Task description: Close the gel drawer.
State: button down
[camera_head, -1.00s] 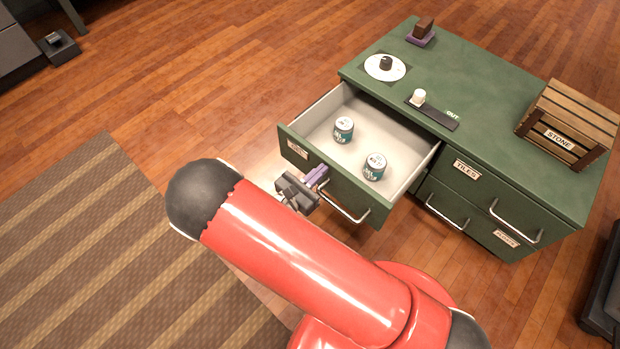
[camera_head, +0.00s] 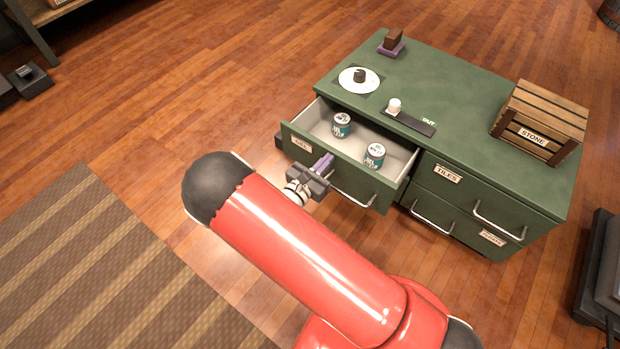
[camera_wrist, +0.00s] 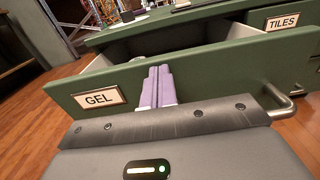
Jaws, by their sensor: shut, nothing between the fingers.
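The gel drawer (camera_head: 299,155) is the upper left drawer of a green cabinet (camera_head: 450,90). It stands partly open, with two teal-labelled cans (camera_head: 341,124) (camera_head: 375,155) inside. Its front, with the GEL label (camera_wrist: 99,97) and a metal bar handle (camera_wrist: 284,107), fills the middle of the wrist view. My gripper (camera_head: 325,162) is shut and empty, its purple fingers (camera_wrist: 157,88) side by side at the drawer front, between label and handle. The fingertips appear to be against the front panel; exact contact cannot be told.
On the cabinet top are a white disc with a dark knob (camera_head: 359,77), a black strip with a white cup (camera_head: 394,106), a brown block on a purple base (camera_head: 392,42) and a wooden STONE crate (camera_head: 541,122). The TILES drawer (camera_head: 447,174) is shut. Open floor lies left.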

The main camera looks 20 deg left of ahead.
jog(key=b+x, duration=0.1)
jog(key=x, duration=1.5)
jog(key=shift+w+d+b, duration=0.15)
jog(key=shift+w+b, duration=0.15)
jog(key=shift+b, duration=0.1)
jog(key=shift+w+r, duration=0.1)
jog(key=shift+r, duration=0.1)
